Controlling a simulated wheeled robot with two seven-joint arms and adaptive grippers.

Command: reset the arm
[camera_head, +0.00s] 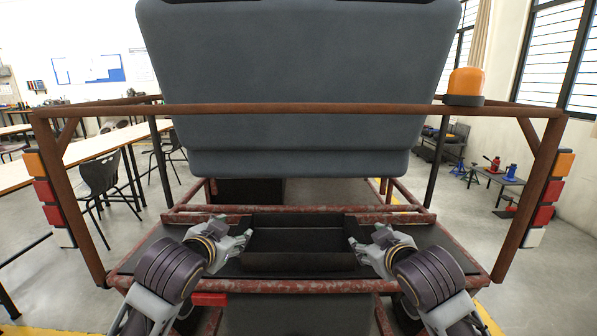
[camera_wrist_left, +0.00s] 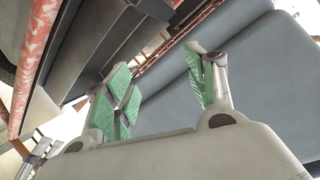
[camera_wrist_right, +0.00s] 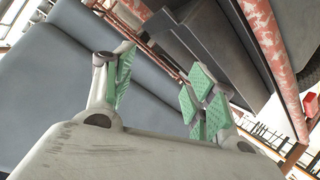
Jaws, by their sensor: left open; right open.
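My left gripper (camera_head: 243,240) is at the left end of a black open tray (camera_head: 300,262) on the kart's rear deck. My right gripper (camera_head: 357,243) is at the tray's right end. In the left wrist view the left gripper's green-padded fingers (camera_wrist_left: 160,95) are spread apart with nothing between them. In the right wrist view the right gripper's green-padded fingers (camera_wrist_right: 160,90) are also apart and empty. Whether either gripper touches the tray is unclear.
The rusty kart frame (camera_head: 300,109) surrounds the deck, with a large grey seat back (camera_head: 295,80) above. An orange beacon (camera_head: 466,82) sits at the upper right. Striped light blocks (camera_head: 50,190) are on the left post. Tables and a chair (camera_head: 100,180) stand at left.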

